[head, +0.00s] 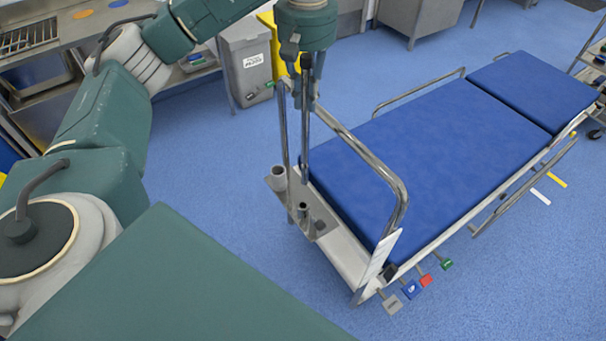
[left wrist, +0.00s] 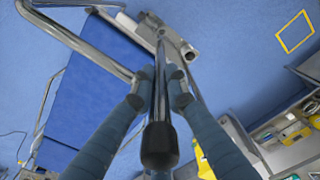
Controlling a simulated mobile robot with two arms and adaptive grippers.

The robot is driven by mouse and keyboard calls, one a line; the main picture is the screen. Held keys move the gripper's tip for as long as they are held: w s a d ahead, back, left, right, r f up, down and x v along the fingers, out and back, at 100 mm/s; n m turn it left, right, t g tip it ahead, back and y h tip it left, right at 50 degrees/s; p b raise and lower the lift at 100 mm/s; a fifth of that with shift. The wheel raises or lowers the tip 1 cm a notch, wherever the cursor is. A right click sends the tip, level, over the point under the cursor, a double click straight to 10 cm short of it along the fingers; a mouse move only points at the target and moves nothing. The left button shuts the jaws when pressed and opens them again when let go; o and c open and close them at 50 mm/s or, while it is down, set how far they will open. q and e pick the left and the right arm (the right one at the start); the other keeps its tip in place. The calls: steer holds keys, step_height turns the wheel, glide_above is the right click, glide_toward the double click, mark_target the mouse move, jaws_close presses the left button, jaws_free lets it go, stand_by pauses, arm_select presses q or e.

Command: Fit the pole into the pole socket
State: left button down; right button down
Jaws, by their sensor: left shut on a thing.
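My left gripper (head: 304,92) hangs above the head end of the blue stretcher and is shut on the pole (head: 305,145). The pole is a thin chrome rod, roughly upright in the head view. In the left wrist view, the fingers (left wrist: 160,82) close on both sides of the pole (left wrist: 159,105), whose black-capped end faces the camera. A grey tubular socket (head: 278,178) stands on the end bracket, with a smaller one (head: 303,210) beside it. The pole's lower end appears over the bracket near the smaller socket; I cannot tell whether it is touching or apart. My right gripper is out of view.
The bent chrome rail (head: 370,160) of the stretcher stands close to the pole on the right. The blue mattress (head: 430,150) lies beyond. Coloured pedals (head: 410,289) stick out at the lower end. A grey bin (head: 246,66) stands behind; the floor to the left is clear.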

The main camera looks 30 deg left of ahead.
arm_select(q)
steer(key=shift+w+a+r, duration=0.2)
steer(key=shift+w+a, duration=0.05)
steer(key=shift+a, duration=0.15)
steer(key=b, duration=0.1)
glide_above(303, 156)
steer(key=w, duration=0.1)
steer(key=shift+n, duration=0.3)
steer(key=f, duration=0.7)
steer(key=shift+a+f, duration=0.2)
steer(key=shift+a, duration=0.2)
step_height(303, 156, down, 7)
steer(key=shift+w+p, duration=0.1)
steer(key=shift+p, duration=0.5)
step_height(303, 156, down, 5)
steer(key=shift+r+p, duration=0.15)
steer(key=shift+p, duration=0.35)
steer(key=shift+f, duration=0.25)
